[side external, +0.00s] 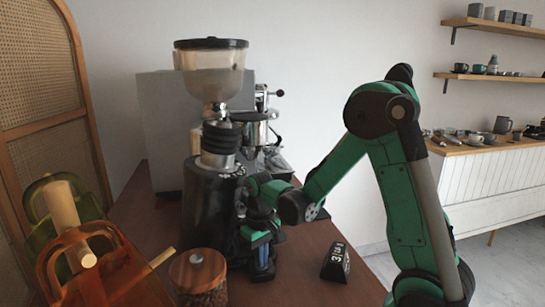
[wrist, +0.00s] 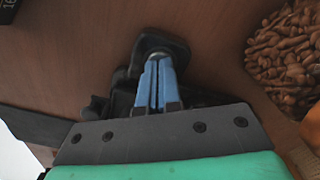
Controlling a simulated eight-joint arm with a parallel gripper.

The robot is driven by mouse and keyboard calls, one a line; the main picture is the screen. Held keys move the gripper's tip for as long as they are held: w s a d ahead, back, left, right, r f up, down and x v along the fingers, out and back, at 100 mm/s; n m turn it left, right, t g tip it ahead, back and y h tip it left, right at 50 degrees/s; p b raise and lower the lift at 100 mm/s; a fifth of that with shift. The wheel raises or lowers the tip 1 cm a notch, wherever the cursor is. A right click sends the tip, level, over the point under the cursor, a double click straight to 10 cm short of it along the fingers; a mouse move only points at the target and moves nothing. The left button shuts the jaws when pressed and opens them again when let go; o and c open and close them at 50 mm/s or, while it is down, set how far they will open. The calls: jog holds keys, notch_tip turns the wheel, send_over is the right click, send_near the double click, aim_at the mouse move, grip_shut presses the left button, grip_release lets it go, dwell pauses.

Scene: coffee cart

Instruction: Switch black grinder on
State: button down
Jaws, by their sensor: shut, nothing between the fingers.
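The black grinder (side external: 207,205) stands upright on the brown cart top in the side external view, with a clear bean hopper (side external: 212,72) under a dark lid. My gripper (side external: 263,264) is at the grinder's right side, low down, and hides part of its front. In the wrist view my gripper (wrist: 157,62) has its two blue fingers together with nothing between them. Their tips are at a black part (wrist: 160,42) with a small grey spot, which seems to belong to the grinder. I cannot tell whether they touch it. I cannot make out the switch.
A black clock block (side external: 336,263) sits to the right. An espresso machine (side external: 262,130) is behind. Green and amber glass pieces (side external: 75,250) stand left.

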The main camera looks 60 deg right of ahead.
jog(key=shift+r, duration=2.75)
jog(key=s+a+r+n+t, duration=0.3)
jog(key=a+r+t, duration=0.2)
jog(key=a+t, duration=0.2)
jog(key=shift+s+a+r, duration=0.15)
jog(key=shift+a+r, duration=0.15)
jog(key=shift+a, duration=1)
